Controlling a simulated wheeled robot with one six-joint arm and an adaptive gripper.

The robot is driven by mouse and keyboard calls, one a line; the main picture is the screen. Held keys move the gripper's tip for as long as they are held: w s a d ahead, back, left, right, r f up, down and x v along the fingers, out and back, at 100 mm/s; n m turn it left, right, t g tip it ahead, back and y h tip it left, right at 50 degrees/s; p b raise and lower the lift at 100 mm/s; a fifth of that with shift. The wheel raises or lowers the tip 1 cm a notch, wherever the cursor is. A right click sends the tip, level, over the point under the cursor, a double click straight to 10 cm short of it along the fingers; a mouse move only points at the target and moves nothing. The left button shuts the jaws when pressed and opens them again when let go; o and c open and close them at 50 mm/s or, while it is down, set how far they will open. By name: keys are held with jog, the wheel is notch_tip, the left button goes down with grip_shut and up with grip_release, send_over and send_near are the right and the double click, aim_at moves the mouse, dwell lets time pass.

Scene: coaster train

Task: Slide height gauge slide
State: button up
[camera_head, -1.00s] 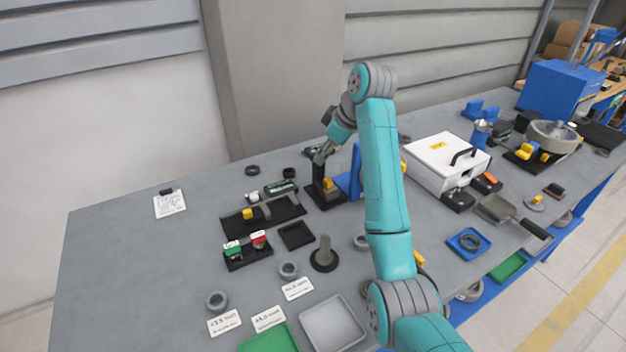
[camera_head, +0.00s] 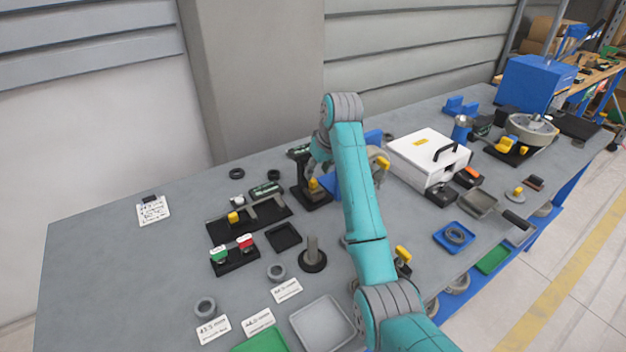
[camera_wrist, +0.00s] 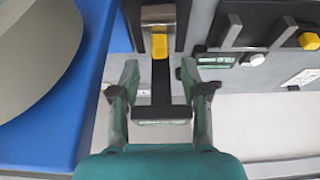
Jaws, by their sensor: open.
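The height gauge is an upright black stand (camera_head: 301,178) on a flat black base, left of my forearm. Its slide appears as a small yellow block (camera_head: 313,184) low on the stand. In the wrist view, the yellow block (camera_wrist: 159,46) sits ahead of my fingers, on the line between them. A dark bar of the gauge (camera_wrist: 161,92) runs back between the fingers. My gripper (camera_wrist: 160,85) is open, one finger on each side of the bar, with gaps visible. In the head view, my forearm and wrist partly hide the gripper.
A blue block (camera_wrist: 100,60) with a round grey part lies close left of my gripper in the wrist view. A black tray (camera_head: 216,229) with another yellow-marked tool lies left of the gauge. A white box (camera_head: 425,150) stands right.

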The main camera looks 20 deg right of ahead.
aim_at(314, 180)
jog(key=shift+x, duration=2.75)
jog(key=shift+c, duration=0.3)
grip_shut()
